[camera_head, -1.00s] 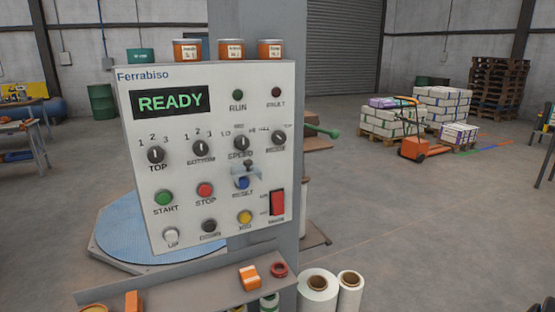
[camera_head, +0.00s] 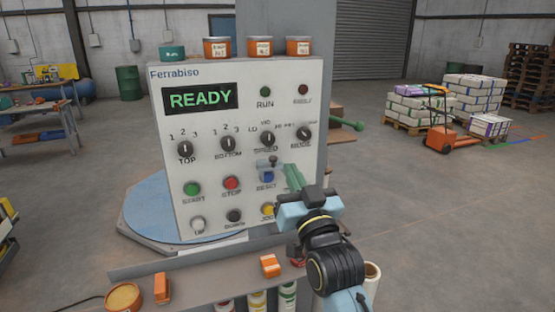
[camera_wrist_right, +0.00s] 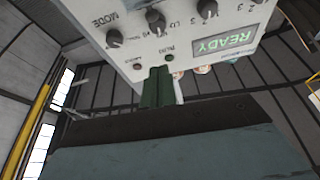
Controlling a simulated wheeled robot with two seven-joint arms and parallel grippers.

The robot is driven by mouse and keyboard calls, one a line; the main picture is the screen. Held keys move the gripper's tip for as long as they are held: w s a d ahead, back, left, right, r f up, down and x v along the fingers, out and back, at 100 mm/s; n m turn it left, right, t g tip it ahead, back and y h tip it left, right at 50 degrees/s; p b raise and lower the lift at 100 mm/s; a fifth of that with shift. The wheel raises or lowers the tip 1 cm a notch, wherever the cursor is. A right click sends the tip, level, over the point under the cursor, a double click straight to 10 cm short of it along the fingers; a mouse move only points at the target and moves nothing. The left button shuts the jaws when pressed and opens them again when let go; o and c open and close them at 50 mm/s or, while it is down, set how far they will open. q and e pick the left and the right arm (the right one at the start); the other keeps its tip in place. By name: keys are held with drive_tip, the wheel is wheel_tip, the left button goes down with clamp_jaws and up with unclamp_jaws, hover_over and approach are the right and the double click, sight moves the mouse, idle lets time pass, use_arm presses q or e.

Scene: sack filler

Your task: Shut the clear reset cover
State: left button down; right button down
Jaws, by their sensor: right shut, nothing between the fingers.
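The clear reset cover (camera_head: 264,166) stands raised above the blue reset button (camera_head: 267,178) on the Ferrabiso control panel (camera_head: 215,122). A small dark knob shows at its upper edge. My right gripper (camera_head: 292,177) is just right of the cover in the head view. Its green fingers are shut and empty, and whether they touch the cover cannot be told. In the right wrist view the closed green fingers (camera_wrist_right: 157,87) point toward the panel (camera_wrist_right: 180,48), and the cover does not show there. My left gripper is not in view.
A shelf (camera_head: 200,281) with an orange block (camera_head: 270,265) juts out below the panel. Start (camera_head: 191,189), stop (camera_head: 231,183) and yellow jog (camera_head: 267,210) buttons sit close to the cover. My right arm hides the panel's lower right corner. Open floor lies to the right.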

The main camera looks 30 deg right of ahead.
sight(271, 164)
drive_tip(key=w, duration=0.3)
drive_tip(key=w+d+p, duration=0.1)
drive_tip(key=w, duration=0.2)
drive_tip(key=w+d, duration=0.1)
drive_tip(key=w, duration=0.2)
drive_tip(key=shift+d+r+p, duration=0.1)
drive_tip(key=shift+r+p, duration=0.25)
drive_tip(key=shift+f, duration=0.55)
